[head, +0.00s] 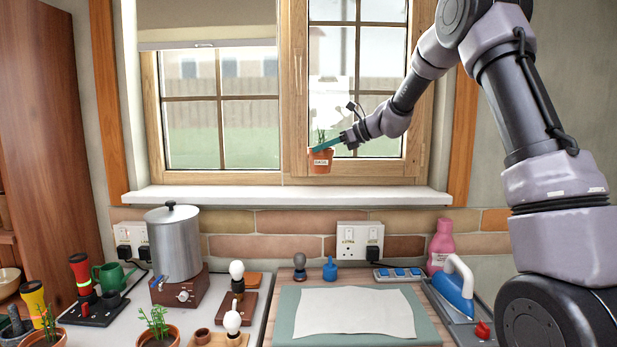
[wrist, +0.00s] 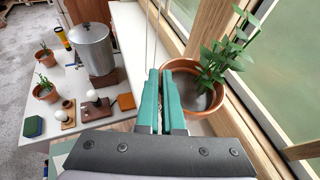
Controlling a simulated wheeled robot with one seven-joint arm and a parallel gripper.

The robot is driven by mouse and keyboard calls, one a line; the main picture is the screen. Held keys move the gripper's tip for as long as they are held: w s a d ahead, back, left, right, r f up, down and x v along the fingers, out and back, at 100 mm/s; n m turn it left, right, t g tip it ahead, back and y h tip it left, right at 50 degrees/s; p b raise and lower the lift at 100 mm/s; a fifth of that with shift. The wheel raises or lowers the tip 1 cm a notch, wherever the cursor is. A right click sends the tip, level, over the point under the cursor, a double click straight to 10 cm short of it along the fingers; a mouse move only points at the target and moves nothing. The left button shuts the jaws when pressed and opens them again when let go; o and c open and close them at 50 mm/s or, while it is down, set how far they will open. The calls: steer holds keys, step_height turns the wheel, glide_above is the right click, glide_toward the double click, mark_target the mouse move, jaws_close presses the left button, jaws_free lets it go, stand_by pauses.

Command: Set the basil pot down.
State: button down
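The basil pot (head: 320,161) is a terracotta pot with a white label and a green plant. It hangs upright in front of the right window, a little above the white sill (head: 290,196). My gripper (head: 320,148) is shut on the pot's rim with its teal fingers. In the wrist view, the fingers (wrist: 162,75) pinch the near left side of the rim, and the pot (wrist: 207,108) extends to their right with its plant leaning toward the window. The pot's underside is hidden in the wrist view.
The sill looks bare along its length. Below stand a steel pot (head: 174,243) on a burner, two other potted plants (head: 158,330), a board with pale cloth (head: 355,311), a pink bottle (head: 440,245) and a blue iron (head: 455,288). The wooden window frame (head: 295,100) is close behind.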

step_height(320, 180, down, 7)
steer(key=shift+r, duration=0.2)
stand_by(0.3)
steer(key=c, duration=1.1)
jaws_free()
steer(key=shift+o, duration=0.2)
